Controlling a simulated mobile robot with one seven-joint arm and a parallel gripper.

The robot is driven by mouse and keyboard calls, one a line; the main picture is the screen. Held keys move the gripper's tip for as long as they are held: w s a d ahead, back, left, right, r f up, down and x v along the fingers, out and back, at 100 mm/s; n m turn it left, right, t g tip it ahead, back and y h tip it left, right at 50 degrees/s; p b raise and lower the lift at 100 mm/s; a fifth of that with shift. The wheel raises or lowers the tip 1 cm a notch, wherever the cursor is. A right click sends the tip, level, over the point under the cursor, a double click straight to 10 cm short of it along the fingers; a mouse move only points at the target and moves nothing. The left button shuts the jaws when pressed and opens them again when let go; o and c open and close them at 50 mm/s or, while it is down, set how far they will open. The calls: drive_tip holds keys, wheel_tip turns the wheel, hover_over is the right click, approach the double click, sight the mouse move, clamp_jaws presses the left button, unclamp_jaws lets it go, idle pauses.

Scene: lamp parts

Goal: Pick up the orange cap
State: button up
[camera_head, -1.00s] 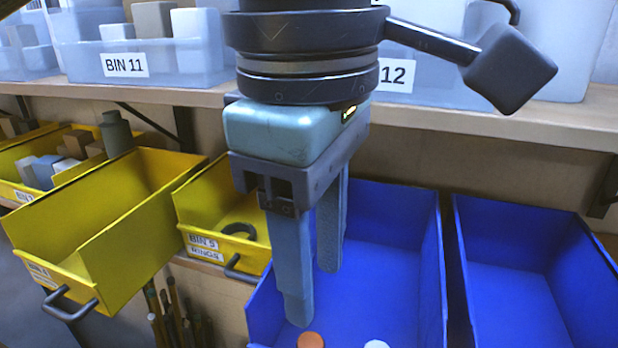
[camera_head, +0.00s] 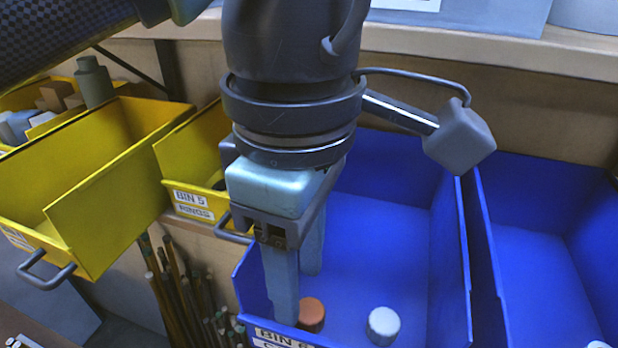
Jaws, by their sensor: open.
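The orange cap (camera_head: 311,314) stands on the floor of the blue bin (camera_head: 452,285), near its front left corner. A white cap (camera_head: 383,326) stands to its right, a short gap away. My gripper (camera_head: 299,292) points down into the blue bin with its two fingers apart and nothing visible between them. The nearer finger's tip is just left of the orange cap and overlaps its left edge in the picture. I cannot tell whether they touch. The farther finger ends above and behind the cap.
The bin's front wall with its label (camera_head: 283,338) and its left wall are close to the fingers. Another blue bin (camera_head: 545,250) is at right, yellow bins (camera_head: 85,205) at left. A wooden shelf (camera_head: 500,52) runs behind my wrist. Free floor lies behind the white cap.

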sight(303, 306)
drive_tip(key=f+b, duration=0.2)
drive_tip(key=f, duration=0.1)
drive_tip(key=f+b, duration=0.1)
drive_tip(key=b, duration=0.1)
drive_tip(key=shift+w+d+f, duration=0.1)
drive_tip(key=shift+w+f, duration=0.2)
drive_tip(key=shift+f, duration=0.1)
drive_tip(key=shift+s+r, duration=0.1)
drive_tip(key=shift+s, duration=0.1)
drive_tip(key=shift+c, duration=0.3)
clamp_jaws()
